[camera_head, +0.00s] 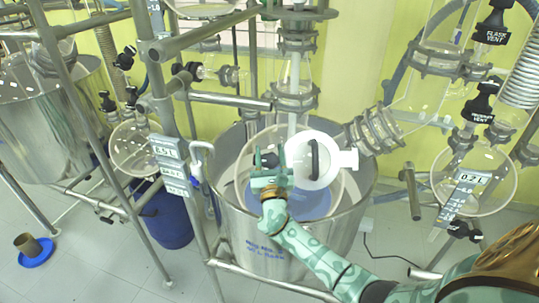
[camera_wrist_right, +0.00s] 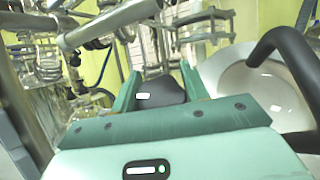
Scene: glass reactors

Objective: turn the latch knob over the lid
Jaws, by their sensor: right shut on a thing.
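The white round lid (camera_head: 325,178) with a black arched handle (camera_head: 315,160) sits on the glass vessel in the steel tub, in the middle of the head view. The black latch knob (camera_head: 267,160) is at the lid's left edge, partly hidden by the fingers. My green right gripper (camera_head: 269,163) is shut on the knob. In the right wrist view the dark knob (camera_wrist_right: 162,91) lies between the two green fingers, and the lid (camera_wrist_right: 238,78) and its handle (camera_wrist_right: 292,62) are on the right. My left gripper does not show.
The steel tub (camera_head: 355,215) surrounds the vessel. Metal frame bars (camera_head: 230,99) and glass tubing (camera_head: 293,75) stand close behind and left of the gripper. A round flask (camera_head: 485,190) hangs at the right. A blue drum (camera_head: 165,220) stands at the lower left.

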